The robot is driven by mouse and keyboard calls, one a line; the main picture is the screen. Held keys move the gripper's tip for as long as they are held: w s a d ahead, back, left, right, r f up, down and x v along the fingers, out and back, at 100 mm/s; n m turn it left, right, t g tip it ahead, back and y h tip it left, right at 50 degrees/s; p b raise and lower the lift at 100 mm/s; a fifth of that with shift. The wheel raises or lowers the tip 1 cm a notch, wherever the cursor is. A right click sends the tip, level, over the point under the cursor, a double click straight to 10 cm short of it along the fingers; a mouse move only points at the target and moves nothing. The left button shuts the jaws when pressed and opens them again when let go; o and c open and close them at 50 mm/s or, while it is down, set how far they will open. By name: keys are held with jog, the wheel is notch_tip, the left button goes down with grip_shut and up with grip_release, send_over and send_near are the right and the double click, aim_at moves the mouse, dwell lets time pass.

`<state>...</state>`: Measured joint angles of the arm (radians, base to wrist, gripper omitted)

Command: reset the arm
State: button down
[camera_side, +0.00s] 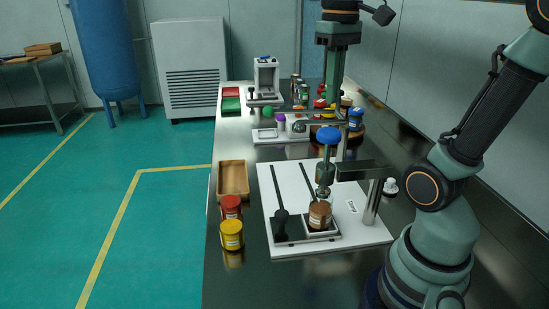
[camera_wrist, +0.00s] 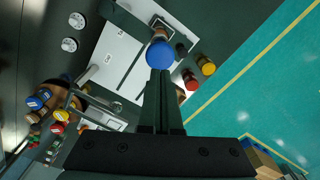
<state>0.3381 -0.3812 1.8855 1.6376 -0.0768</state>
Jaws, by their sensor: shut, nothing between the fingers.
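My gripper (camera_side: 332,98) points straight down above the bench, its slim fingers closed together and empty. In the wrist view the fingers (camera_wrist: 160,75) end close to a round blue knob (camera_wrist: 160,53). In the side view the blue knob (camera_side: 328,135) sits just below the fingertips, on top of a press-like stand. I cannot tell the exact gap. The stand has a white base plate (camera_side: 286,180) and a metal post (camera_side: 372,203). A brown jar (camera_side: 320,215) stands upright under the knob's shaft.
A wooden tray (camera_side: 233,179), a red-lidded jar (camera_side: 231,207) and a yellow-lidded jar (camera_side: 231,234) stand left of the plate. Behind are a jar carousel with a blue-lidded jar (camera_side: 356,117), a grey-white device (camera_side: 266,79) and red and green bins (camera_side: 231,104). Bare bench lies in front.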

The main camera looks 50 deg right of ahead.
jog(key=w+a+f+n+t, duration=0.3)
jog(key=a+f+t, duration=0.2)
jog(key=a+f, duration=0.3)
jog(key=shift+w+a+f+t, duration=0.2)
jog(key=shift+a+f+t, duration=0.15)
jog(key=shift+f, duration=0.3)
